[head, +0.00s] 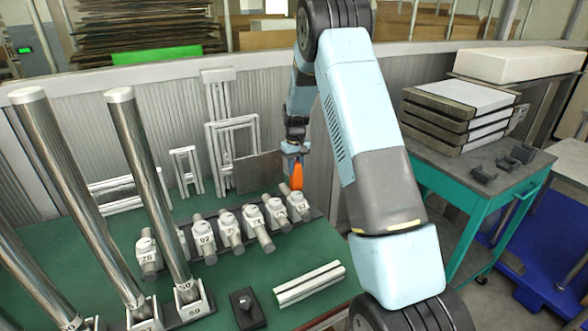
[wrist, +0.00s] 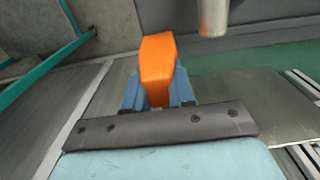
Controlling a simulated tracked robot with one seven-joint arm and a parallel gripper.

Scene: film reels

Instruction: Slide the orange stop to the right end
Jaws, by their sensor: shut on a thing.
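The orange stop (head: 297,177) is a tapered orange piece at the back right of the green table, behind the rightmost numbered clamp. My gripper (head: 295,152) reaches down from above and is shut on the stop's upper part. In the wrist view, the orange stop (wrist: 157,62) sticks out from between the blue fingers of my gripper (wrist: 155,92). The stop's lower end is partly hidden by the clamps in the head view. I cannot tell whether it touches the rail.
Several grey numbered clamps (head: 231,232) stand in a row on a dark rail (head: 315,213). Tall metal rods (head: 150,185) rise at the left. A white ribbed bar (head: 308,284) and a black block (head: 246,308) lie in front. A grey cylinder end (wrist: 213,18) is near the stop.

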